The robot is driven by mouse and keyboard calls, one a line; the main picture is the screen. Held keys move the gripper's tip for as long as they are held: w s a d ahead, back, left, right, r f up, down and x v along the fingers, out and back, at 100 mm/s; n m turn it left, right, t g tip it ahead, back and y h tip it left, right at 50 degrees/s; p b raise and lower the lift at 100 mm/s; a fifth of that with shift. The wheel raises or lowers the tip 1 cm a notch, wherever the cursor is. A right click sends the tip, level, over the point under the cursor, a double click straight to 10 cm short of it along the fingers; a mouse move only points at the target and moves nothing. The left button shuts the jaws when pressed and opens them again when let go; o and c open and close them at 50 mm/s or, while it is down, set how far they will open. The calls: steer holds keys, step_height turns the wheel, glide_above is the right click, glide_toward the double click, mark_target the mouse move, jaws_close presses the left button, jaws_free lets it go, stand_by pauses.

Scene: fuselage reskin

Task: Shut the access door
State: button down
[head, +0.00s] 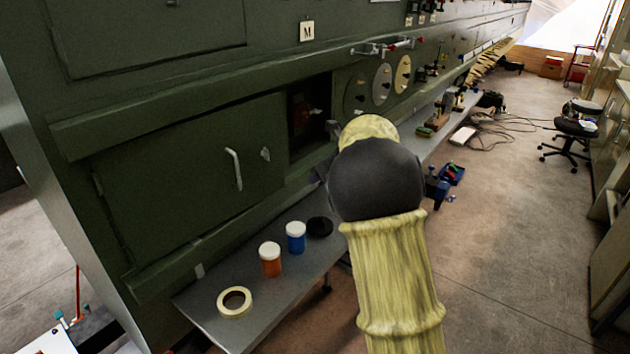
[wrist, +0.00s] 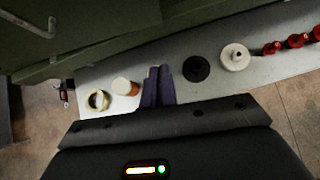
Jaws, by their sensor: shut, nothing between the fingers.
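The access door is most likely the dark green panel (head: 180,185) with a pale bar handle (head: 234,169) and a small latch (head: 265,154) on its right side. A dark opening (head: 310,120) with something reddish inside shows just right of the panel. I cannot tell whether the panel is hinged or slides. The handle also shows at the upper left of the wrist view (wrist: 36,27). My gripper (wrist: 159,70) is shut and empty, apart from the handle, and appears over the shelf in the wrist view. My arm mostly hides it in the head view.
A grey shelf (head: 208,302) below the panel holds a tape roll (head: 234,302), an orange jar (head: 270,260), a blue jar (head: 296,238) and a black disc (head: 320,227). Round dials (head: 382,84) sit right of the opening. The floor (head: 510,235) to the right is clear nearby.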

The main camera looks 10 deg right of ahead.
steer(key=shift+a, duration=0.3)
steer(key=c, duration=1.9)
jaws_free()
steer(key=shift+a, duration=0.1)
steer(key=shift+c, duration=0.2)
steer(key=o, duration=0.4)
steer(key=shift+r, duration=0.1)
steer(key=m, duration=0.1)
steer(key=d+r+m+t, duration=0.1)
steer(key=m, duration=0.1)
steer(key=shift+w+t, duration=0.1)
steer(key=shift+t, duration=0.2)
steer(key=s+d+f+m+t+h, duration=0.15)
steer(key=s+d+m+h, duration=0.35)
steer(key=m, duration=0.8)
steer(key=s+d+f+m+h, duration=0.1)
steer(key=s+d+f+m, duration=0.4)
steer(key=m, duration=0.8)
steer(key=s+a+f+m+g, duration=0.1)
steer(key=s+f+m+g, duration=0.1)
steer(key=s+m, duration=0.3)
steer(key=s+a+f+m+g, duration=0.1)
steer(key=s+m, duration=0.4)
steer(key=s, duration=0.6)
steer(key=s+a+f+m+g, duration=0.2)
steer(key=s+f+m+g, duration=0.2)
steer(key=s, duration=0.4)
steer(key=shift+s+a+m, duration=0.1)
steer(key=shift+m, duration=0.4)
